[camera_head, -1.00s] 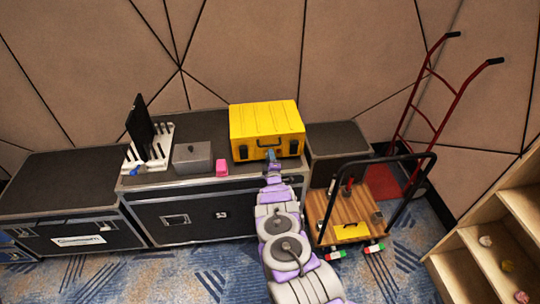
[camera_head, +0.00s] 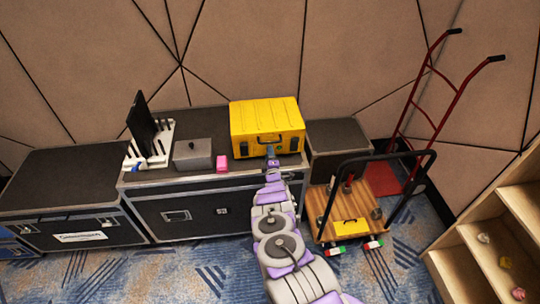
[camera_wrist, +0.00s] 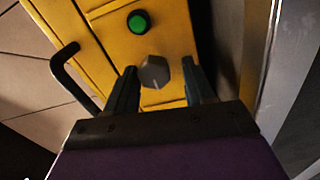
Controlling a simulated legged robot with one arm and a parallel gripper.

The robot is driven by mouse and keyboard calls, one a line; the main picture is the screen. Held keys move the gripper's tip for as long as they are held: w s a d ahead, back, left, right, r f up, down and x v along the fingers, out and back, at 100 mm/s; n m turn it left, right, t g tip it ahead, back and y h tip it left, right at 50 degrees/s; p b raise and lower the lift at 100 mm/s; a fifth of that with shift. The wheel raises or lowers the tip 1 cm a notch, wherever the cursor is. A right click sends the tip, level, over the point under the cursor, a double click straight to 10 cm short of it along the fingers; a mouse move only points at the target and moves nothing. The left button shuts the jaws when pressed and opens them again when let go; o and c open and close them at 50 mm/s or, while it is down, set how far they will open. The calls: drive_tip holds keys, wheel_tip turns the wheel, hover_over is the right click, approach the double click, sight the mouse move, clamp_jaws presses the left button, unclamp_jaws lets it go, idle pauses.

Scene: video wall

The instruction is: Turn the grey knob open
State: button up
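The grey knob (camera_wrist: 154,73) sits on the front of the yellow case (camera_wrist: 172,32), below a green round button (camera_wrist: 138,22) in the wrist view. My gripper (camera_wrist: 162,80) is open, with one dark finger to each side of the knob. The fingers look apart from it; how deep they reach is hard to tell. In the head view the yellow case (camera_head: 266,115) stands on a black flight case, and my gripper (camera_head: 271,152) is at its front face. There the gripper hides the knob.
A black handle (camera_wrist: 70,75) juts from the case, left of my gripper. A grey box (camera_head: 193,154) and a pink block (camera_head: 222,163) lie to the left on the flight case (camera_head: 205,215). A wooden-decked cart (camera_head: 345,215) stands at the right.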

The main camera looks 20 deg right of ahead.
drive_tip(key=shift+o, duration=0.4)
drive_tip(key=shift+r, duration=0.1)
drive_tip(key=shift+d, duration=0.1)
drive_tip(key=shift+v, duration=0.85)
drive_tip(key=p+v, duration=0.3)
drive_tip(key=v, duration=1.2)
drive_tip(key=shift+s+f+p, duration=0.25)
drive_tip(key=shift+s+p, duration=0.05)
